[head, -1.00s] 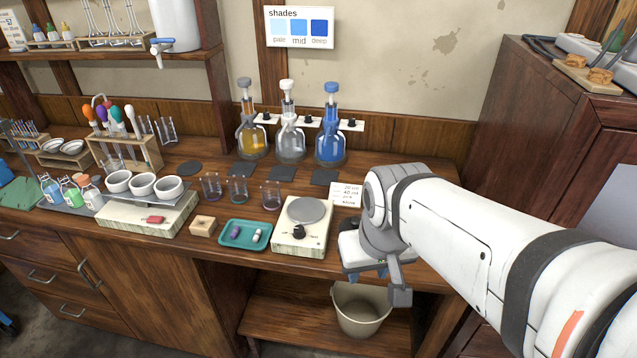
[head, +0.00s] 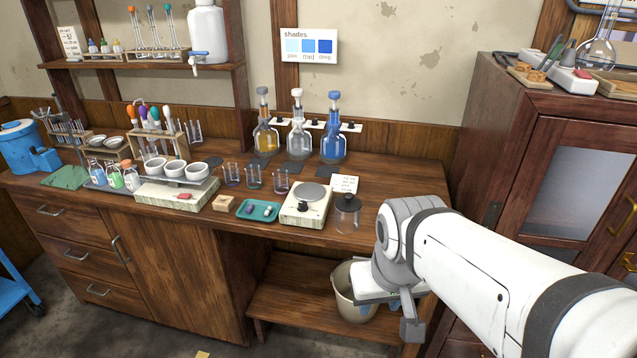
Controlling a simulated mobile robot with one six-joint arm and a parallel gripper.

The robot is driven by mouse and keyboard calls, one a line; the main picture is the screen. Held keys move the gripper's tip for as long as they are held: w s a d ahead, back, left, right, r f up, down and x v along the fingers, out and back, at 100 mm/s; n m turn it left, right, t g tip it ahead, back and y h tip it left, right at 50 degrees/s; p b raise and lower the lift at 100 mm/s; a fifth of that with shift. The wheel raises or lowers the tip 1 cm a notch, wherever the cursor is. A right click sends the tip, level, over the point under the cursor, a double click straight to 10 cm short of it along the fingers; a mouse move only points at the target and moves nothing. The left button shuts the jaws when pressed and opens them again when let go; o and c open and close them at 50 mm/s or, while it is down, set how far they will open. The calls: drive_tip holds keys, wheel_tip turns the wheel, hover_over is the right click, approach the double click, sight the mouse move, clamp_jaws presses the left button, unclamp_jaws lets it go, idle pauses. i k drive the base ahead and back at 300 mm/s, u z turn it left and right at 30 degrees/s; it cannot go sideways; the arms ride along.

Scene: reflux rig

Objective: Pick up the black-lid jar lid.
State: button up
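A clear glass jar (head: 347,222) with a black lid (head: 348,201) stands on the wooden bench near its front edge, just right of the hot plate. The lid sits on top of the jar and has a small knob. My gripper (head: 398,318) hangs in front of the bench, lower than the jar and to its right, apart from it. It points down, and my wrist hides most of its fingers, so its opening does not show.
A hot plate (head: 305,205) stands close left of the jar, with a small note card (head: 345,183) behind it. A teal tray (head: 259,211) lies farther left. Stoppered flasks (head: 299,140) stand at the back. A bin (head: 352,290) is below. The bench right of the jar is clear.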

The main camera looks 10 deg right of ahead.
sight(348, 203)
drive_tip(key=z, duration=0.15)
drive_tip(key=i, duration=0.85)
drive_tip(key=u, duration=0.05)
